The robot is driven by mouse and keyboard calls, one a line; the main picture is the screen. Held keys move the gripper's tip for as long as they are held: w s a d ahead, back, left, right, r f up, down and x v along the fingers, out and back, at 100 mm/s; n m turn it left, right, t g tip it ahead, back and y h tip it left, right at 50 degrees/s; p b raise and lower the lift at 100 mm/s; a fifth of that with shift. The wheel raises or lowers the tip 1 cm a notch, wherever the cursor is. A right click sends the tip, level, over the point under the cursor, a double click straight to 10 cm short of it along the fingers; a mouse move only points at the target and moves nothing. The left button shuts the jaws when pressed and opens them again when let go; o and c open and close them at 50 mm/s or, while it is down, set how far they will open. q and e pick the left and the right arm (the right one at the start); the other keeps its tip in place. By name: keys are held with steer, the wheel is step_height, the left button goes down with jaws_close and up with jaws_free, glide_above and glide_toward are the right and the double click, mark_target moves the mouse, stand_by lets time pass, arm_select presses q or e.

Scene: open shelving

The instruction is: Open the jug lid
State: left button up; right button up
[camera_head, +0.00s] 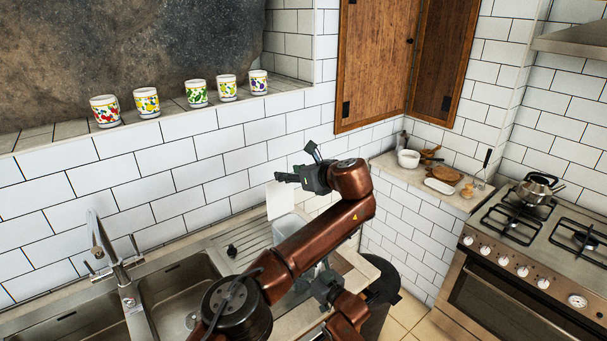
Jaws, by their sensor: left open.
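A pale, translucent jug (284,228) stands on the counter by the sink's drainboard, its lower part hidden behind my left arm. A flat white panel (279,200), which looks like its lid, stands raised and nearly upright at the jug's top. My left gripper (294,163) is open and empty, above the panel and slightly to its right in the picture, with a gap between them. My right gripper (325,286) is low in the picture, partly hidden by my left arm. Its fingers are not clear.
A double sink (170,292) with a tap (112,262) is at the left. Several patterned cups (197,93) line the ledge above. A stove with a kettle (536,190) is at the right. A dark round bin (382,279) stands beside the counter end.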

arm_select(q)
steer(key=v, duration=0.7)
steer(key=shift+s+d+r, duration=0.2)
steer(key=shift+s+d, duration=0.05)
steer(key=shift+s, duration=0.05)
arm_select(e)
steer(key=o, duration=2.1)
steer(key=shift+o, duration=0.2)
steer(key=shift+s+d, duration=0.1)
